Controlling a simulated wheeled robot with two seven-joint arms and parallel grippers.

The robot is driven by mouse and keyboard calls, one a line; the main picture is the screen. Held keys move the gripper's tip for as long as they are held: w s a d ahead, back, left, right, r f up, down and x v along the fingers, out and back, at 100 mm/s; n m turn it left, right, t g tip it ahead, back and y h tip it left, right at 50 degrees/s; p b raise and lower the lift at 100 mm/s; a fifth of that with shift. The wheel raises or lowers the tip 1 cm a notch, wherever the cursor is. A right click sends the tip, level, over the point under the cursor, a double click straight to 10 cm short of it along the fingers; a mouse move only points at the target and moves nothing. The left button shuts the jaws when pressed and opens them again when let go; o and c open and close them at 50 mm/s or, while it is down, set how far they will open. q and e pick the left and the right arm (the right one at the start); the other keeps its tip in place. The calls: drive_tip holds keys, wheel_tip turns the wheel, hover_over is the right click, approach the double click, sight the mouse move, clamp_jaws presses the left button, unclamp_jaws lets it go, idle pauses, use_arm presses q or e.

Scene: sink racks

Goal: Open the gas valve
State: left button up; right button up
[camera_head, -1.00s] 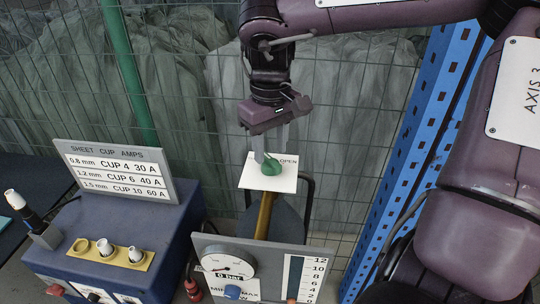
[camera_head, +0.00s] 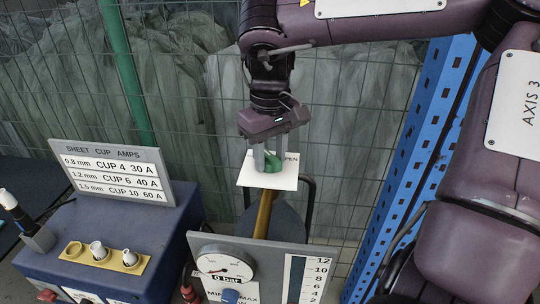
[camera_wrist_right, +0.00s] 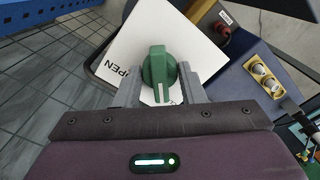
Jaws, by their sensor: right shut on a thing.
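The green gas valve knob (camera_head: 272,161) sits on a white plate (camera_head: 254,179) marked OPEN, on top of a brass-coloured stem (camera_head: 264,214). My right gripper (camera_head: 266,160) reaches down from above with its fingers on either side of the knob. In the right wrist view the knob (camera_wrist_right: 159,72) stands between the two grey fingers, with a white line on its near end. The right gripper is shut on the knob. My left gripper is not in view.
A gauge panel (camera_head: 262,252) reading 0 bar stands in front of the valve. A blue welding unit (camera_head: 75,245) with a cup-and-amps sign (camera_head: 112,172) is at left. A blue perforated post (camera_head: 432,120) stands at right, and a wire fence runs behind.

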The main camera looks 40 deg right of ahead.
sight(270, 155)
drive_tip(key=shift+m+b, duration=2)
drive_tip(key=shift+m, duration=0.4)
drive_tip(key=o, duration=0.7)
drive_tip(key=shift+r+p, duration=1.8)
drive_tip(key=shift+r, duration=0.7)
